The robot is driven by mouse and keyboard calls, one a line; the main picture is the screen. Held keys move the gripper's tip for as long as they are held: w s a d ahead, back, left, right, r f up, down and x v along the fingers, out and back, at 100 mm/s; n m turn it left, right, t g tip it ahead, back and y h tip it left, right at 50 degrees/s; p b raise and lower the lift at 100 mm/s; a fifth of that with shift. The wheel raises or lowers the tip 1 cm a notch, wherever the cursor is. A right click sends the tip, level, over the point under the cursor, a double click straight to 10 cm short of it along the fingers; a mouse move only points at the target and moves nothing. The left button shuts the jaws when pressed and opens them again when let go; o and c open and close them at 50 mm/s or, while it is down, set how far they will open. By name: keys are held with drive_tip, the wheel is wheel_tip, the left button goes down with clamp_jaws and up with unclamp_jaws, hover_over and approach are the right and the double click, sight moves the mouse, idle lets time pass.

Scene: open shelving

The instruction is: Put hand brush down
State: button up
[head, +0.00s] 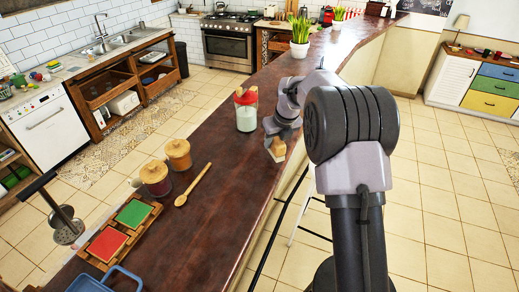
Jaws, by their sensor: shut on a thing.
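The hand brush (277,150) is a small light wooden piece at the right edge of the long dark wooden counter (215,165). My gripper (274,137) is right above it and is shut on it. The gripper's fingers are small here and partly merge with the brush. I cannot tell whether the brush touches the counter top or hangs just above it. My arm reaches in from the right and covers part of the counter behind it.
A red-lidded jar (246,110) stands just left of my gripper. Two wooden-lidded jars (155,178) (178,154), a wooden spoon (194,185) and a tray with red and green tiles (119,232) are nearer. Potted plants (300,38) stand farther back. Bare counter lies in front of the brush.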

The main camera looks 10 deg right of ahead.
drive_tip(key=a, duration=0.4)
drive_tip(key=shift+w+a+f+p, duration=0.2)
drive_tip(key=shift+w+a+p, duration=0.1)
drive_tip(key=shift+w+a, duration=0.1)
wheel_tip(320, 180, down, 3)
drive_tip(key=shift+f, duration=0.35)
drive_tip(key=o, duration=1.2)
